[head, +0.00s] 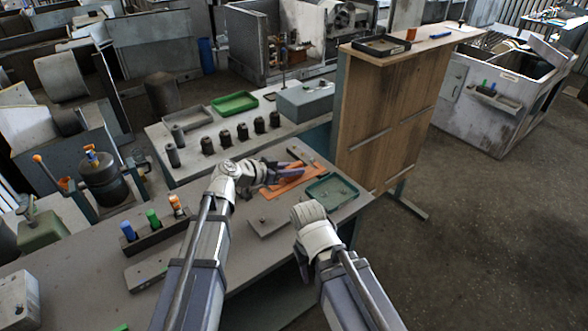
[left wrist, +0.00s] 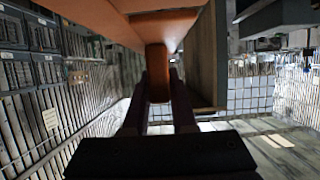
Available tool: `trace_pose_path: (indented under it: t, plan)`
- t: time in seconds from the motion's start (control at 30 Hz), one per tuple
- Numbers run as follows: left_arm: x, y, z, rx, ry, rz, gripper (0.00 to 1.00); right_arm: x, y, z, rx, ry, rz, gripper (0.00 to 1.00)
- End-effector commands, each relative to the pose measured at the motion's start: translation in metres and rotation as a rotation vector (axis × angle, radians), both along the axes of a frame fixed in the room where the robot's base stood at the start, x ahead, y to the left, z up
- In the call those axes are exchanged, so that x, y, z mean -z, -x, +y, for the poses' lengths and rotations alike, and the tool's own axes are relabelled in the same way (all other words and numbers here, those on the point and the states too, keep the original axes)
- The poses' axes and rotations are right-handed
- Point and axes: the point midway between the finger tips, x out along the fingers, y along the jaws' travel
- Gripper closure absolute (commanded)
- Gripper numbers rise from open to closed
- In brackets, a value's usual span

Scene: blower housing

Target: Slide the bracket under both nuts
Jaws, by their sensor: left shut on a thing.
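An orange bracket (head: 278,188) lies low over the workbench near its middle, partly hidden behind my left gripper. My left gripper (head: 291,171) reaches in from the left and is shut on the bracket. In the left wrist view, the two dark fingers (left wrist: 158,98) hold an orange tab (left wrist: 157,72), with the wider orange body (left wrist: 135,22) above it. I cannot make out either nut, nor whether the bracket touches anything.
A green-rimmed tray (head: 333,182) with small parts sits right of the bracket. A grey plate (head: 264,223) lies in front. A wooden panel (head: 375,120) stands behind right. Several dark cylinders (head: 225,138) line the rear bench. A holder with coloured items (head: 150,236) stands left.

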Motion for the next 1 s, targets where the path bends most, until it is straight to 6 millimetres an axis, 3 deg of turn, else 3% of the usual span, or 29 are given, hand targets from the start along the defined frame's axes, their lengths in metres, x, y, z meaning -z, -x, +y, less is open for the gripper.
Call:
trace_pose_path:
  t: [0.1, 1.0]
  plan:
    - [0.020, -0.002, 0.001, 0.000, 0.001, -0.001, 1.00, 0.020, 0.000, 0.000, 0.000, 0.000, 0.000, 0.50]
    - [0.122, -0.012, 0.008, -0.001, 0.001, -0.001, 1.00, 0.122, 0.000, 0.000, 0.002, 0.000, 0.000, 0.50]
